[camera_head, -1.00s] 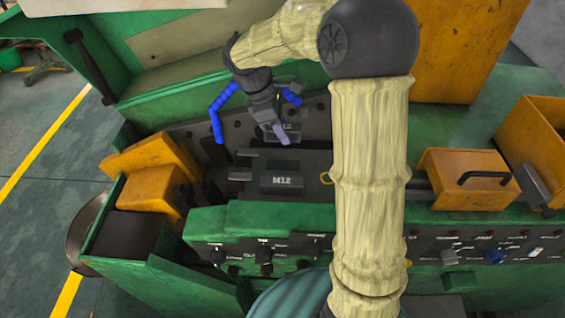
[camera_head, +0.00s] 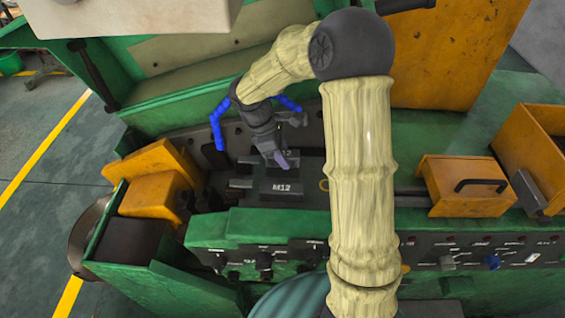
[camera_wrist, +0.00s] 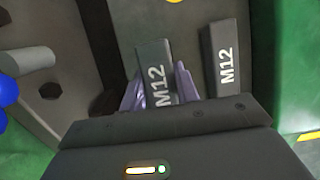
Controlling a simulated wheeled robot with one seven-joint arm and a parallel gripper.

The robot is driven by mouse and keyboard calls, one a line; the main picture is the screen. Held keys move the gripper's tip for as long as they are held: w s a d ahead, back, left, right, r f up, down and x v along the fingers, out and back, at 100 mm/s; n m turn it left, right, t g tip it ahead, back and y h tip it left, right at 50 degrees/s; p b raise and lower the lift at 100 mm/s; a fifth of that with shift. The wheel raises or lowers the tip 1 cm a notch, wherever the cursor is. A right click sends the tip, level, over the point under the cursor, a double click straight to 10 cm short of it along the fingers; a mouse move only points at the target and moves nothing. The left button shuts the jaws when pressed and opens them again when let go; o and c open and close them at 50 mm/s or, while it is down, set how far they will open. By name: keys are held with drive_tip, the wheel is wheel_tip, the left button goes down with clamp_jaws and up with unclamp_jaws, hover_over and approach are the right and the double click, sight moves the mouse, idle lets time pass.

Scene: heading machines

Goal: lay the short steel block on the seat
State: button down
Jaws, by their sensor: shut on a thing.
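My gripper (camera_head: 282,160) is shut on a dark steel block marked M12 (camera_wrist: 152,65), with purple fingers on either side of it in the wrist view. In the head view my gripper largely hides the held block. A second dark block marked M12 (camera_head: 282,188) lies in the machine bed, just in front of my gripper. It also shows in the wrist view (camera_wrist: 222,60), apart from the held block and to its right. The two blocks lie nearly parallel there. I cannot single out the seat clearly; the grey bed under the held block is partly hidden.
Orange blocks (camera_head: 152,197) stand left of the bed. A green control panel (camera_head: 265,230) runs along the front. An orange box with a black handle (camera_head: 465,185) is at right. A green machine wall (camera_head: 190,80) rises behind, and blue hoses (camera_head: 217,125) hang near my gripper.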

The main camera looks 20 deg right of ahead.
drive_tip(key=shift+f+p, duration=0.4)
drive_tip(key=shift+f, duration=1.3)
drive_tip(key=shift+f, duration=0.2)
drive_tip(key=c, duration=1)
unclamp_jaws()
drive_tip(key=shift+c, duration=0.2)
drive_tip(key=shift+r, duration=0.2)
drive_tip(key=b+v, duration=0.2)
drive_tip(key=v, duration=1)
